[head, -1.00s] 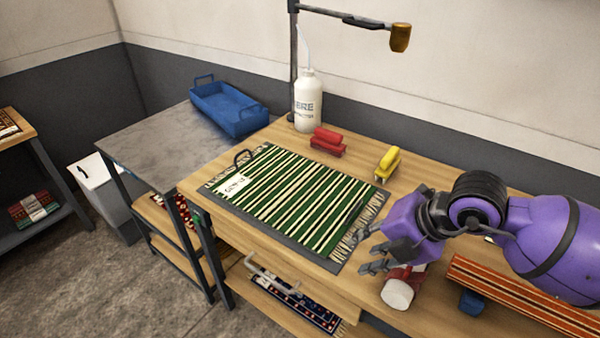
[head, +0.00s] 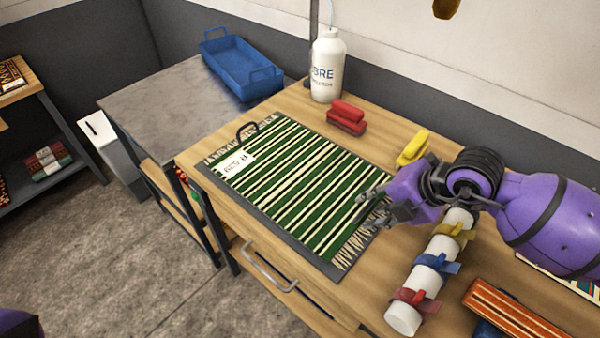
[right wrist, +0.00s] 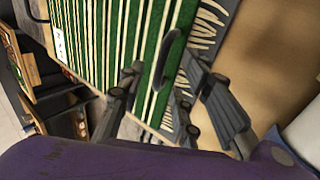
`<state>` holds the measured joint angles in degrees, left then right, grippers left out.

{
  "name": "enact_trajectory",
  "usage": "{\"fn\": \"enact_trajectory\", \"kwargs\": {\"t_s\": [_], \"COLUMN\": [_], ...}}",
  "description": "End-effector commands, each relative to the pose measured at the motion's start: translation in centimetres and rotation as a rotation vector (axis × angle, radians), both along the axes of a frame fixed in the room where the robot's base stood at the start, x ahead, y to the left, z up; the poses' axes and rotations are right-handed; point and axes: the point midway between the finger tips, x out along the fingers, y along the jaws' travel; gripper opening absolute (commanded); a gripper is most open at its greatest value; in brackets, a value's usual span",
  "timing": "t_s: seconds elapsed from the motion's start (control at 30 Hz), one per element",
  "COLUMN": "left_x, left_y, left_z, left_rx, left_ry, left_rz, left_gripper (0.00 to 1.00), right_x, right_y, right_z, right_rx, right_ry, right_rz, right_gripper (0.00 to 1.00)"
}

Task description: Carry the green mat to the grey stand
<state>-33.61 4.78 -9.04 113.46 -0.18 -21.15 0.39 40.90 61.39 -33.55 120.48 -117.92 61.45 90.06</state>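The green mat (head: 300,185), striped cream and black with fringed ends and a white label, lies flat on a dark grey board (head: 315,266) on the wooden table. The board has a black loop handle at its far left end; another black handle (right wrist: 170,62) shows in the right wrist view. My right gripper (head: 372,205) is open at the mat's right end, and its fingers (right wrist: 170,92) stand either side of that handle, apart from each other. The grey stand (head: 165,105), a grey-topped table, adjoins the wooden table at left. My left gripper is out of view.
A blue tray (head: 240,68) takes up the back of the grey stand; its front is clear. A white bottle (head: 327,68), red brush (head: 346,117) and yellow brush (head: 413,147) stand behind the mat. A white roll with coloured straps (head: 433,268) lies near my right arm.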

Motion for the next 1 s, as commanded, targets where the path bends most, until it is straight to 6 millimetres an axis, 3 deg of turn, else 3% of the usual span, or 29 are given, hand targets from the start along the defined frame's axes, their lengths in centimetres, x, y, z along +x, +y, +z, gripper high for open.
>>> {"fn": "enact_trajectory", "kwargs": {"t_s": [0.13,0.4,0.67,1.0], "left_x": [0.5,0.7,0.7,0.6], "left_y": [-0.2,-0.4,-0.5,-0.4], "left_z": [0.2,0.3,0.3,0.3], "left_rx": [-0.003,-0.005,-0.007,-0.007], "left_ry": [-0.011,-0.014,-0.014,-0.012], "left_rz": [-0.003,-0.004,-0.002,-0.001], "left_gripper": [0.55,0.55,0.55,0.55], "right_x": [0.6,0.7,0.7,0.7], "right_y": [0.9,1.0,1.0,1.0], "right_z": [-1.4,-1.7,-1.6,-1.6], "right_rx": [0.001,0.000,0.001,0.002], "right_ry": [-0.002,-0.002,-0.002,-0.003], "right_rz": [0.001,0.000,0.000,0.000], "right_gripper": [0.32,0.32,0.00,0.00]}}
